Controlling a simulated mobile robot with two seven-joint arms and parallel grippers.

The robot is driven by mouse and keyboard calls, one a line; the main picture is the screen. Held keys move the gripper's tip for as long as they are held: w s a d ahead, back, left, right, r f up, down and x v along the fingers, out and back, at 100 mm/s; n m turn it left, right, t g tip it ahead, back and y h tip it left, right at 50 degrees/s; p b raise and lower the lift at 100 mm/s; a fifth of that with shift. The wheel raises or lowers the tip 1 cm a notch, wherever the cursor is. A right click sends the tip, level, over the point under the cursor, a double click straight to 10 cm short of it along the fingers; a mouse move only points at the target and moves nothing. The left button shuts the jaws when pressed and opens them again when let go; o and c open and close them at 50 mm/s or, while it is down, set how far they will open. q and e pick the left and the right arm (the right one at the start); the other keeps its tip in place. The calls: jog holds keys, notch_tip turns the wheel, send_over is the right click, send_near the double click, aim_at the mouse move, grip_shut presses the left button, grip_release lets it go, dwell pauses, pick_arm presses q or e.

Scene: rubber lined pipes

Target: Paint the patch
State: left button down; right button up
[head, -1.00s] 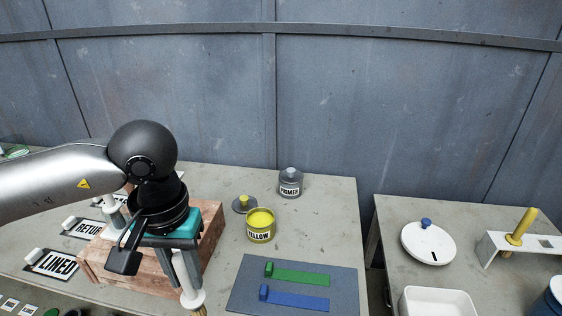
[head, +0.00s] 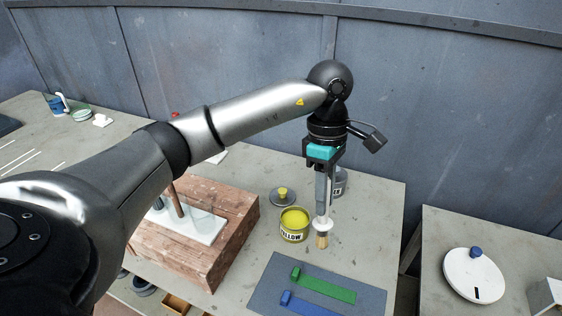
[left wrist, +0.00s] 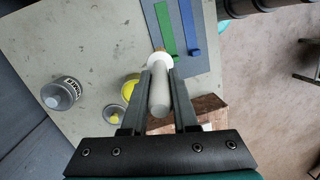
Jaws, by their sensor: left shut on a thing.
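My left gripper (head: 323,203) is shut on a brush (head: 321,239) and holds it upright, bristles down. In the left wrist view the brush handle (left wrist: 160,98) lies between the fingers (left wrist: 161,74), and the bristles are mostly hidden by the collar. The yellow tin (left wrist: 130,86) shows left of the fingers there. I cannot make out a distinct patch. My right gripper is not in view.
A grey mat (head: 262,287) with a green strip (head: 325,289) and a blue strip (head: 315,305) lies in front. A lid with a yellow knob (head: 283,196) and the primer can (left wrist: 62,93) stand behind. A reddish block (head: 240,208) carries a white holder (head: 205,228) at left.

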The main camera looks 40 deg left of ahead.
pick_arm(q)
jog(key=w+a+f+n+t+h+p, duration=0.15)
jog(key=a+n+t+p, duration=0.25)
jog(key=a+n, duration=1.05)
notch_tip(320, 180, down, 6)
jog(key=d+n+b, duration=0.2)
jog(key=b, duration=0.2)
jog(key=shift+w+d+r+b, duration=0.15)
jog(key=shift+w+d+b, duration=0.05)
jog(key=shift+d+b, duration=0.2)
jog(key=shift+f+n+b, duration=0.25)
jog(key=shift+f+b, duration=0.2)
jog(key=shift+f, duration=0.2)
dwell(1.0)
notch_tip(320, 180, up, 7)
jog(key=p, duration=0.5)
dwell(0.4)
dwell(0.6)
